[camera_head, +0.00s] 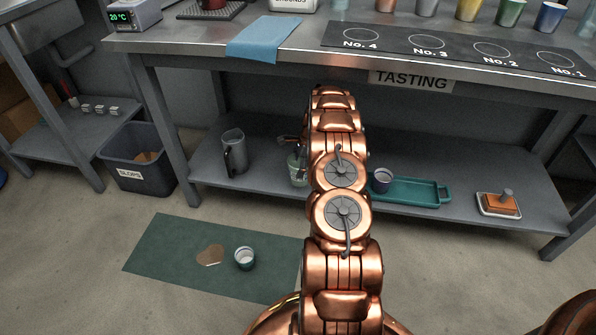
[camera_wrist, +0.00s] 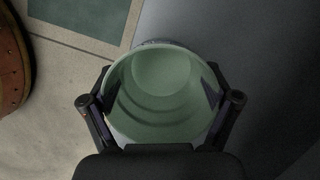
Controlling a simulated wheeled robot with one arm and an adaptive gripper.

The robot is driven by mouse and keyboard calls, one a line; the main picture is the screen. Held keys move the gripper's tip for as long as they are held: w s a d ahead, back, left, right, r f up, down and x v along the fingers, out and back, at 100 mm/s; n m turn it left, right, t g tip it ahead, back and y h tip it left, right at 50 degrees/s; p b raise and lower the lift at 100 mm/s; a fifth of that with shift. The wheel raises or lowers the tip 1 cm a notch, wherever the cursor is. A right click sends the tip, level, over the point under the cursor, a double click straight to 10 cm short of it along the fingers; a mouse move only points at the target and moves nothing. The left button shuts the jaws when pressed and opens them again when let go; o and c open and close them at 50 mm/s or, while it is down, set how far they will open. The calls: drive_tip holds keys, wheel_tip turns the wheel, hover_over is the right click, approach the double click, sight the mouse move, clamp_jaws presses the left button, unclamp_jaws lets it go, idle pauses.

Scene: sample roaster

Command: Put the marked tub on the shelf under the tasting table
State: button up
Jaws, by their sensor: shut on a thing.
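My gripper (camera_wrist: 160,104) is shut on a pale green round tub (camera_wrist: 160,70), one finger on each side. The tub is open at the top and looks empty inside. In the head view the tub (camera_head: 295,168) shows beside my arm, partly hidden by it, at the lower shelf (camera_head: 265,165) under the tasting table (camera_head: 305,38). In the wrist view, floor lies to its left and the dark grey shelf (camera_wrist: 260,50) to its right. I cannot tell whether the tub touches the shelf. Any mark on it is too small to read.
A slops bin (camera_head: 138,160) is at left. A green floor mat (camera_head: 165,250) holds a small cup (camera_head: 245,258) and a brown patch.

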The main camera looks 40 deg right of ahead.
drive_tip(key=shift+w+d, duration=0.5)
drive_tip(key=shift+d, duration=0.15)
drive_tip(key=shift+w+d+f, duration=0.1)
drive_tip(key=shift+w+d, duration=0.05)
drive_tip(key=shift+d, duration=0.05)
wheel_tip(320, 180, down, 3)
drive_tip(key=shift+r+b, duration=0.1)
drive_tip(key=shift+b, duration=0.85)
drive_tip(key=shift+a+f, duration=0.1)
drive_tip(key=shift+f, duration=0.15)
drive_tip(key=shift+f, duration=0.15)
drive_tip(key=o, duration=1)
drive_tip(key=shift+c, duration=0.2)
